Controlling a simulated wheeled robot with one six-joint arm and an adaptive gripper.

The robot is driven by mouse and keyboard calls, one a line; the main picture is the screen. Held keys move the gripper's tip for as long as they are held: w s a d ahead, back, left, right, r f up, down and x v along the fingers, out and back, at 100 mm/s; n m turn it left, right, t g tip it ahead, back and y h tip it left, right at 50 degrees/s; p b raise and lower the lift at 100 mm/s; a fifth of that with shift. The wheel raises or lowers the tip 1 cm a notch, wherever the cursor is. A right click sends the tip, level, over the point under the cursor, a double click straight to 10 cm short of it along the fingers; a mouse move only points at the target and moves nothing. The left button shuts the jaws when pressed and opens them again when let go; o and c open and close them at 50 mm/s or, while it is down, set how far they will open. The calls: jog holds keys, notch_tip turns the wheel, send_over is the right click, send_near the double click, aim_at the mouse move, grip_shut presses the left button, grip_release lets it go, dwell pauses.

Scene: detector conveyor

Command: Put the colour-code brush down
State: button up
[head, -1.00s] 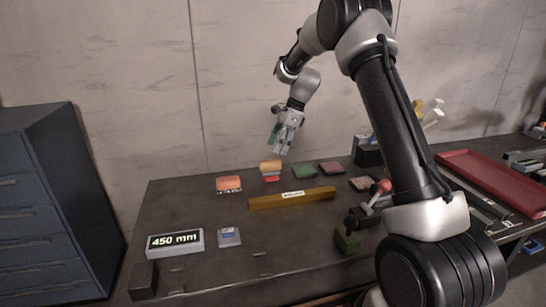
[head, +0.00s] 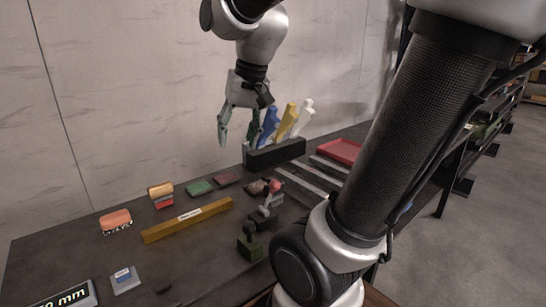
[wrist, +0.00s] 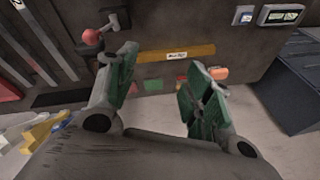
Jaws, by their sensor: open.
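Handles that look like brushes stand leaning in a black rack (head: 275,154) at the back of the bench in the head view: a blue one (head: 269,122), a yellow one (head: 287,120) and a white one (head: 304,115). I cannot tell which is the colour-code brush. My gripper (head: 236,143) is above the bench, just left of the rack. It is open, with green-padded fingers apart and nothing visible between them in the wrist view (wrist: 160,70). The yellow handle (wrist: 42,132) also shows at the left of the wrist view.
A long ochre bar (head: 187,220) with a label lies mid-bench. Orange (head: 115,220), orange-red (head: 161,194) and green (head: 199,187) blocks lie behind it. A red-knobbed lever (head: 272,190) stands right of the bar. A red tray (head: 340,151) lies farther right.

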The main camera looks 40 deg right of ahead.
jog(key=s+d+f+n+t+h, duration=0.1)
jog(key=s+d+f+n, duration=0.1)
jog(key=s, duration=0.7)
jog(key=shift+s+d+f+n, duration=0.2)
jog(key=shift+s+f+n, duration=0.3)
jog(key=shift+n, duration=0.6)
jog(key=shift+w, duration=0.1)
